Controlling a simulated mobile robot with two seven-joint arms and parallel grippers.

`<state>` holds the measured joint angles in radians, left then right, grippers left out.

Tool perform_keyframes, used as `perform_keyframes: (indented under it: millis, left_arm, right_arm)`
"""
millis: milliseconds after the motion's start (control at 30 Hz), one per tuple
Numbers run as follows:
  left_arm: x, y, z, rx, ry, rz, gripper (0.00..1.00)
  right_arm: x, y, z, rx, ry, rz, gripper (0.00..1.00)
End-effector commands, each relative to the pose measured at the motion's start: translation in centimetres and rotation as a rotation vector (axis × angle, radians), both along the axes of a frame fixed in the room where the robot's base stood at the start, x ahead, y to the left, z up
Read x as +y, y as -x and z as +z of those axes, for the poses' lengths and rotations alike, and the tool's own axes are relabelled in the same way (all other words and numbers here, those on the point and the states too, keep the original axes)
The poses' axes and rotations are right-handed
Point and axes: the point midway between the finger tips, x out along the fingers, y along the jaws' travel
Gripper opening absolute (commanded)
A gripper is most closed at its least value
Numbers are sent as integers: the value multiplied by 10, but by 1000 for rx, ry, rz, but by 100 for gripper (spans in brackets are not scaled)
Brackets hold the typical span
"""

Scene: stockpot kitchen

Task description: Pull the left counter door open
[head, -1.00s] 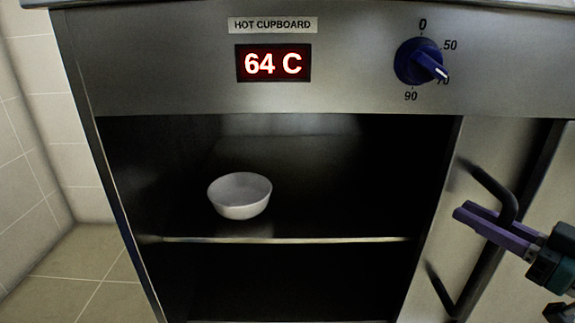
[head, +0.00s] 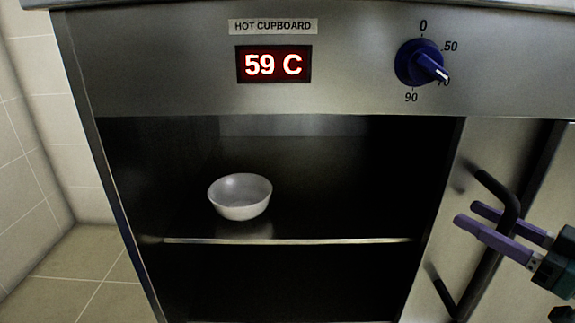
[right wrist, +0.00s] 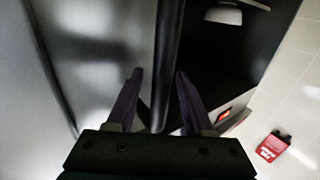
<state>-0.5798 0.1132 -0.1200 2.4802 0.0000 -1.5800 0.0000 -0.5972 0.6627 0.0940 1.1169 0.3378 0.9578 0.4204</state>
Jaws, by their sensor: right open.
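The left counter door (head: 502,143) is a steel panel at the right of the hot cupboard's opening, and the left half of the cupboard stands open. Its dark bar handle (head: 496,184) shows in the head view and runs up the middle of the right wrist view (right wrist: 167,60). My right gripper (head: 467,214) is open at the handle, its purple fingers on either side of the bar. In the right wrist view the fingers (right wrist: 158,75) are spread apart with the bar between them. Whether they touch it I cannot tell. My left gripper is not in view.
A white bowl (head: 240,197) stands on the cupboard's shelf (head: 290,240). The panel above has a blue knob (head: 420,63) and a red display (head: 273,65) reading 59 C. Tiled wall and floor (head: 85,270) lie at left. A red object (right wrist: 272,146) lies at the right wrist view's edge.

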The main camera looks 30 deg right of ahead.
Motion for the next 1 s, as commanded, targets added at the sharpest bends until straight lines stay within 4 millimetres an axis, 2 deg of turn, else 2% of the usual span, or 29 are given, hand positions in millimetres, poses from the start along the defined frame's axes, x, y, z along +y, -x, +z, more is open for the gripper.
perform_keyframes:
  millis: [300, 500, 633, 1000]
  left_arm:
    - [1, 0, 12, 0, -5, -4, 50]
    - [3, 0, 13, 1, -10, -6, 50]
    - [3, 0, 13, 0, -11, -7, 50]
    - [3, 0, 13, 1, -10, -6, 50]
  right_arm:
    - [0, 61, 0, 7, 0, -3, 52]
    - [0, 89, 0, 4, 0, -2, 52]
    - [0, 95, 0, 3, -1, -2, 52]
    - [0, 95, 0, 2, 0, -1, 52]
